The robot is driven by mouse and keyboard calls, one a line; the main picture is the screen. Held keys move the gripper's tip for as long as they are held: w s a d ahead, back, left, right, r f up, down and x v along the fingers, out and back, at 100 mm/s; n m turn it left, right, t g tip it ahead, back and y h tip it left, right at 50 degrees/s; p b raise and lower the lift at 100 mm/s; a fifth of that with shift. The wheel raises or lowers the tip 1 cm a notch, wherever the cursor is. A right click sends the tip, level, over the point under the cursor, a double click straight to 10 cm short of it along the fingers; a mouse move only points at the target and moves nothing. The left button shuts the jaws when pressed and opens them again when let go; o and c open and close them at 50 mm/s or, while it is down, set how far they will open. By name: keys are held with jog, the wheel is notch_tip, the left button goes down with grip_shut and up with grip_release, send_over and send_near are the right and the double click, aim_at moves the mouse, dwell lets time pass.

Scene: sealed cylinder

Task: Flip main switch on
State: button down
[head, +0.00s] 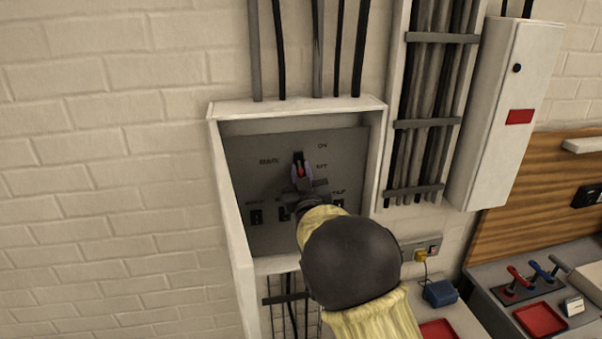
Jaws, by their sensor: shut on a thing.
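The main switch (299,169) has a red part showing between my gripper's fingers, on the grey panel (246,150) inside an open white box on the wall. The label MAIN is to its left and ON is to its upper right. My gripper (301,172) is at the switch, its fingers closed around it. The slot above the switch looks dark. My arm hides the lower middle of the panel and part of the lower row of small switches. The exact tilt of the lever is too small to tell.
The box's white side walls (377,150) stand out around the panel. A closed white cabinet (505,110) and a cable tray (425,124) are to the right. A bench with red and blue levers (519,277) is at lower right. The brick wall at left is clear.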

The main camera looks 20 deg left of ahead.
aim_at(299, 160)
jog(key=r+g, duration=0.1)
jog(key=g+h+p, duration=0.1)
jog(key=shift+s+d+r+g, duration=0.15)
jog(key=shift+r+g, duration=0.2)
jog(key=shift+g, duration=0.05)
jog(key=r+g+h+p, duration=0.1)
jog(key=g, duration=0.1)
jog(key=shift+g+h, duration=0.3)
jog(key=shift+h, duration=0.1)
jog(key=g+h, duration=0.1)
jog(key=r+g+h+p, duration=0.1)
jog(key=g, duration=0.1)
jog(key=shift+w+r, duration=0.15)
jog(key=shift+w, duration=0.05)
jog(key=shift+w+a+r+g+h, duration=0.1)
jog(key=shift+a+r+g+h, duration=0.15)
jog(key=shift+g, duration=0.35)
jog(key=shift+w+r+g+h, duration=0.15)
jog(key=shift+g+h, duration=0.2)
jog(key=shift+g, duration=0.25)
jog(key=shift+n, duration=0.3)
jog(key=c, duration=1.4)
grip_release()
jog(key=shift+g, duration=0.3)
jog(key=shift+c, duration=0.2)
jog(key=shift+s, duration=0.1)
jog(key=b+v, duration=0.5)
jog(key=v, duration=1.2)
jog(key=shift+a+r, duration=0.15)
jog(key=shift+a, duration=0.05)
